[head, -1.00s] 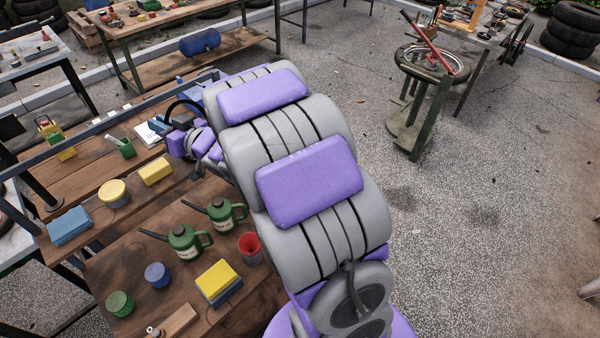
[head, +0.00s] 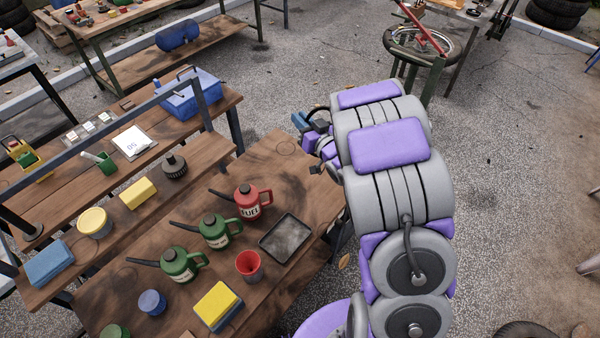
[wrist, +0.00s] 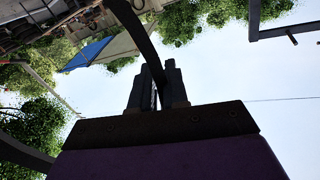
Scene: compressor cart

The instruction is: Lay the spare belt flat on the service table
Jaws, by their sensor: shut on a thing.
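The black belt (wrist: 145,40) shows in the wrist view as a dark band curving down from the top edge between my fingers. A dark curved band at lower left looks like more of its loop. My gripper (wrist: 157,85) is shut on it, with sky and trees behind. In the head view my arm's far end is over the right end of a wooden table (head: 325,195), to the right of the cans. My arm partly hides the gripper there, and I cannot make out the belt clearly. A faint ring mark shows on the bare far end of this table.
On the table stand a red fuel can (head: 252,203), green cans (head: 215,232), a black tray (head: 286,238), a red cup (head: 249,265) and a yellow-blue sponge (head: 219,306). A blue toolbox (head: 190,97) is on the bench behind. The table's far right end is bare.

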